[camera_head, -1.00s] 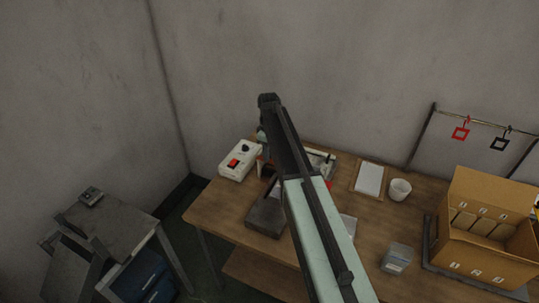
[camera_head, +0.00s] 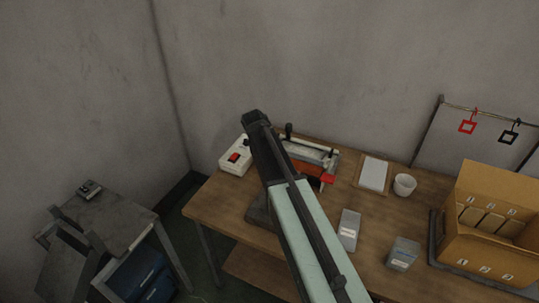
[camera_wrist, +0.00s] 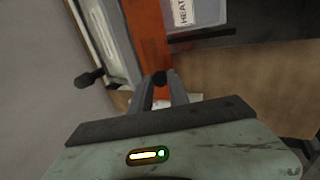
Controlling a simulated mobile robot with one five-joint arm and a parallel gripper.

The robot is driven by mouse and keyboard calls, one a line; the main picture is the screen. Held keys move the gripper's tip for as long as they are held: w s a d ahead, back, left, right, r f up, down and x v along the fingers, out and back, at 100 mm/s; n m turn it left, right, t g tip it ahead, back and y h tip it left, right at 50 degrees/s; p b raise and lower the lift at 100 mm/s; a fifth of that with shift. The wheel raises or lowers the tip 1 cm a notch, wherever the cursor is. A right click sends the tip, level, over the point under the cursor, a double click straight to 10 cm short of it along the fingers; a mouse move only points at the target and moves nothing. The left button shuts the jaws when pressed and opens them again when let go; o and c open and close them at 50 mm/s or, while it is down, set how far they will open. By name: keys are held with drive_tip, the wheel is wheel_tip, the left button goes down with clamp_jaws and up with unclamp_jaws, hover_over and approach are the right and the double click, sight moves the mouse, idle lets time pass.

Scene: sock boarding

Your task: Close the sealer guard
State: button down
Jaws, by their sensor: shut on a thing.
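The sealer (camera_head: 312,152) stands at the back of the wooden table, a pale and grey unit with an orange-red end and a black knob at its far left. In the wrist view its orange-red bar (camera_wrist: 146,32) and pale side (camera_wrist: 103,40) fill the upper middle, with a "HEAT" label at right. Another black knob (camera_wrist: 90,78) sticks out at left. I cannot tell the guard's exact angle. In the head view my arm hides the gripper.
A white control box (camera_head: 236,157) with a red switch is left of the sealer. A grey pouch (camera_head: 349,229), a clear container (camera_head: 402,254), a clipboard (camera_head: 373,173), a white cup (camera_head: 404,185) and a cardboard box (camera_head: 487,225) are to the right. The front middle is fairly clear.

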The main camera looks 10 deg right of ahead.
wheel_tip(320, 180, down, 7)
drive_tip(key=t+h+b, duration=0.6)
drive_tip(key=t+b, duration=0.3)
drive_tip(key=b, duration=1.5)
drive_tip(key=shift+s+a+h, duration=0.2)
drive_tip(key=shift+s+h, duration=0.1)
drive_tip(key=shift+h, duration=0.1)
drive_tip(key=shift+r, duration=0.25)
drive_tip(key=c, duration=1.3)
unclamp_jaws()
drive_tip(key=f+v, duration=0.1)
drive_tip(key=v, duration=0.6)
drive_tip(key=shift+s+a+r, duration=0.25)
drive_tip(key=shift+s+r, duration=0.1)
drive_tip(key=shift+r, duration=0.05)
